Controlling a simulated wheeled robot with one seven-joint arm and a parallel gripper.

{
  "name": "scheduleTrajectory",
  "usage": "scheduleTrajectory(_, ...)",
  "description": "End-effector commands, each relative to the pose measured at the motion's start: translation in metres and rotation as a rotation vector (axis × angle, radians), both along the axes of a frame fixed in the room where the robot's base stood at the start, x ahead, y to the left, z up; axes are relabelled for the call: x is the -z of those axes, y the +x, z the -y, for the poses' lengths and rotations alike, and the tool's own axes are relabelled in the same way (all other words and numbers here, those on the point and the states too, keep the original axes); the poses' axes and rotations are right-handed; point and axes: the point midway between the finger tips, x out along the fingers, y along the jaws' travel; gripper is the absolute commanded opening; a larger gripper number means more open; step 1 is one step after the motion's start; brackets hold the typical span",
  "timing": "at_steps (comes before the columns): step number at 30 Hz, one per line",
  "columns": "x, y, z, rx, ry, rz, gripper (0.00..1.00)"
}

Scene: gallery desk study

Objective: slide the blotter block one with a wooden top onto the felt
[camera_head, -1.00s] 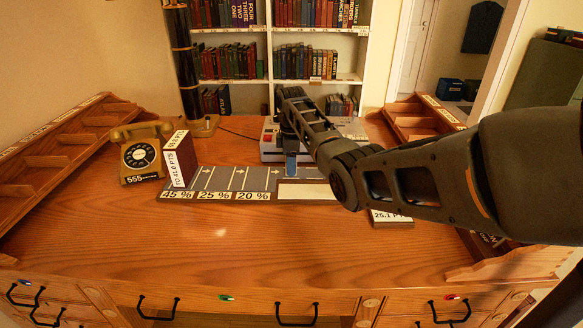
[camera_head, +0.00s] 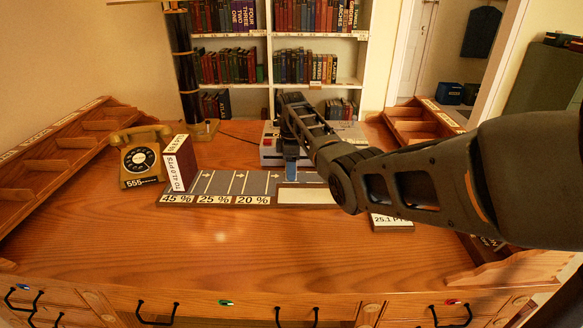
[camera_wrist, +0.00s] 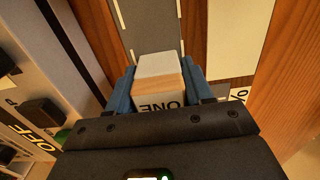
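The blotter block (camera_wrist: 160,68) shows in the wrist view with a pale grey end, a wooden band and a label reading ONE. My gripper (camera_wrist: 160,82) has blue fingers on both sides of the block, seemingly touching it. In the head view my gripper (camera_head: 291,170) points down at the right part of the grey felt-like strip (camera_head: 222,183), which has white arrows and lanes. The strip also shows beyond the block in the wrist view (camera_wrist: 150,25). In the head view the block is hidden or too small to make out.
A dark red box (camera_head: 181,162) stands on the strip's left end, near the telephone (camera_head: 141,157). A pale panel (camera_head: 308,196) lies right of the percent labels. A grey device (camera_head: 270,150) stands behind the gripper. The desk front (camera_head: 230,255) is clear.

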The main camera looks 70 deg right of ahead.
Motion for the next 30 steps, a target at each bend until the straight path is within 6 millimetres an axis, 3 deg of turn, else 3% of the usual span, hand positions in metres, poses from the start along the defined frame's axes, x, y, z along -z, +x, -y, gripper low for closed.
scheduleTrajectory(9, 0.0, 0.0, 0.0, 0.0, 0.0, 0.0, 0.81)
scheduleTrajectory(19, -0.006, 0.0, 0.0, 0.0, -0.001, 0.002, 0.81)
scheduleTrajectory(30, -0.061, 0.001, 0.001, 0.0, -0.003, 0.002, 0.81)
